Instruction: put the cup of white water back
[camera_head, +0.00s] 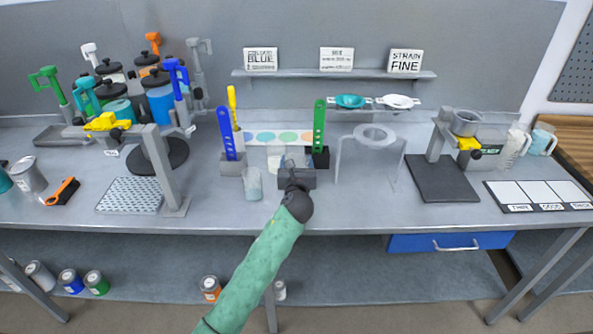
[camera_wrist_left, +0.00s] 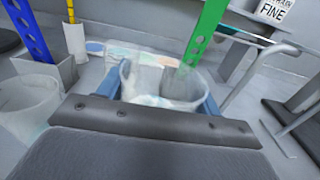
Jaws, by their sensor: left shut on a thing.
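A clear cup (camera_wrist_left: 152,88) with whitish contents sits between the blue fingers of my left gripper (camera_wrist_left: 163,97) in the left wrist view. The gripper is shut on this cup. In the head view my left gripper (camera_head: 293,172) is over the middle of the bench, in front of the patterned strip, and mostly hides the cup. I cannot tell whether the cup touches the bench. A second clear cup (camera_head: 252,184) with pale bluish contents stands just left of the gripper; it also shows in the left wrist view (camera_wrist_left: 28,108). My right gripper is out of view.
A blue perforated strip (camera_head: 227,134) stands in a holder left of the gripper, and a green one (camera_head: 319,126) stands to the right. A clear stand with a ring (camera_head: 374,136) is further right.

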